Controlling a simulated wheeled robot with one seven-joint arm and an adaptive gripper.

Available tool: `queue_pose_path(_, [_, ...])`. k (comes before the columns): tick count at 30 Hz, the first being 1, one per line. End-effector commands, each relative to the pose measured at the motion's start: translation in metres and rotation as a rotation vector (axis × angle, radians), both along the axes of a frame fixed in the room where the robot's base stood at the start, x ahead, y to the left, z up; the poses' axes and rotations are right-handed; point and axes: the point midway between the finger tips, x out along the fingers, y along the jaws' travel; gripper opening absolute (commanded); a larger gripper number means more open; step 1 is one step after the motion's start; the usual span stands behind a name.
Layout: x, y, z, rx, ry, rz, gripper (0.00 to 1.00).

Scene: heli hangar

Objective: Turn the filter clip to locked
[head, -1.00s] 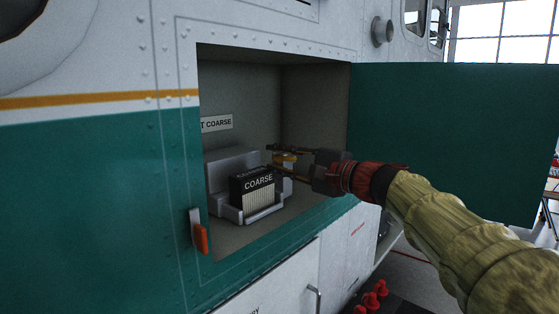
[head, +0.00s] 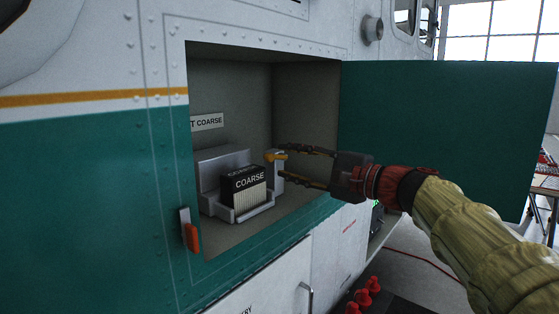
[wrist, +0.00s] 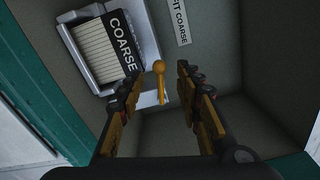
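The filter clip is a small orange lever with a round knob (head: 277,156) on the right side of the grey filter housing (head: 209,175). In the wrist view the knob (wrist: 159,67) faces me and its stem runs down toward the housing's edge. A black filter labelled COARSE (head: 243,182) sits in the housing; it also shows in the wrist view (wrist: 101,46). My gripper (head: 281,161) is open and empty. Its fingertips are close to the knob, which appears between them in the wrist view (wrist: 160,74). I cannot tell whether they touch it.
The housing stands in a recessed bay with a placard (head: 207,121) on its back wall. The green door (head: 450,140) stands open at the right. An orange latch (head: 192,238) is on the bay's left edge. Free space lies right of the housing.

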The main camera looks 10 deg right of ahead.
Motion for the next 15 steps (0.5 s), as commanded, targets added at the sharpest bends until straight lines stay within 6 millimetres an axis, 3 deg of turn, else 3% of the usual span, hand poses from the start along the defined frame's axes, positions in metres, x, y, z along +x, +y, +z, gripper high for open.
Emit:
queue_pose_path(6, [-0.0124, -0.0087, -0.0001, -0.001, -0.001, 0.0, 0.35])
queue_pose_path(15, [-0.0133, -0.009, -0.0001, 0.0, 0.0, 0.001, 0.34])
